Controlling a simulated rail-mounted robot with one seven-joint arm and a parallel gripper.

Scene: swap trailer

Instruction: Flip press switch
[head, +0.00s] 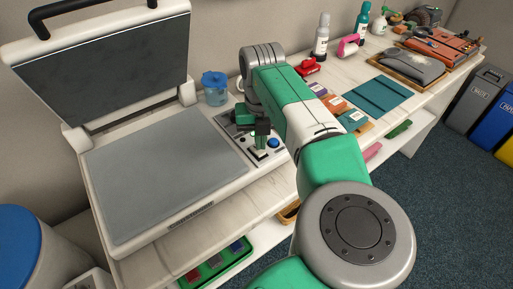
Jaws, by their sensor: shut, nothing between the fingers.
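The heat press stands open on the left of the bench, its dark upper plate (108,72) raised and its grey lower plate (165,170) bare. A small control panel (277,156) sits against the right side of the press. On it are a blue round button (273,143) and a light-coloured switch (258,155). My gripper (261,148) is shut and empty, pointing down over the panel just above the switch. Whether the fingertips touch the switch I cannot tell. My wrist and arm hide the back of the panel.
A blue-lidded jar (215,90) stands behind the panel. A red object (309,66), colour packets (335,103), a teal mat (376,97) and bottles (322,36) lie to the right. A shelf with a green tray (222,262) is below. Bins (486,88) stand far right.

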